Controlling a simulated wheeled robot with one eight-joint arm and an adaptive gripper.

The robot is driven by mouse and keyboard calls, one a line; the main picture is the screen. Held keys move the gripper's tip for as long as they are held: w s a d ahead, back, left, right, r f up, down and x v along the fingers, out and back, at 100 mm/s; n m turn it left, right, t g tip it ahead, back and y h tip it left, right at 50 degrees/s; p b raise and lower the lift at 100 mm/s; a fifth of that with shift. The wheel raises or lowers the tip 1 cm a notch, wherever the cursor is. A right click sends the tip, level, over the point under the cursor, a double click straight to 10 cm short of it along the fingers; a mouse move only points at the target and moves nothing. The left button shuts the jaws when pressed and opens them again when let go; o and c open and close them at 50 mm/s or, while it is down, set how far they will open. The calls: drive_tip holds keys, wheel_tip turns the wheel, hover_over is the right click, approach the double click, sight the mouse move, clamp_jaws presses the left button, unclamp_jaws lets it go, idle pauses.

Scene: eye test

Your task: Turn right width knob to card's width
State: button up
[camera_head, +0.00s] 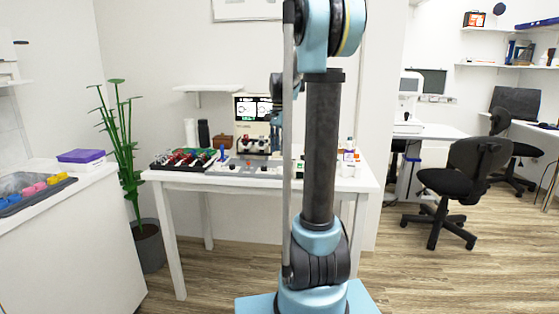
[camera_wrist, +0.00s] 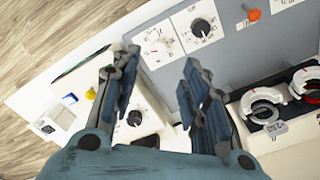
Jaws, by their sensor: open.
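My gripper (camera_wrist: 160,57) is open in the wrist view, its two dark fingers apart with nothing between them. Another dark knob (camera_wrist: 134,118) shows between the fingers, lower down, on a white surface. I cannot tell which knob is the right width knob. In the head view a small screen (camera_head: 245,104) with round figures stands on the table; whether it is the card is unclear, and its figures are too small to read.
An orange knob (camera_wrist: 253,15) and white ring-shaped holders (camera_wrist: 263,104) are right of the fingers. Small bottles (camera_wrist: 69,98) are at left. In the head view, the white table (camera_head: 185,177) bears a dark tray (camera_head: 183,160) of coloured items. A plant (camera_head: 124,135) stands left.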

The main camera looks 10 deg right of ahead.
drive_tip(key=shift+r, duration=2.15)
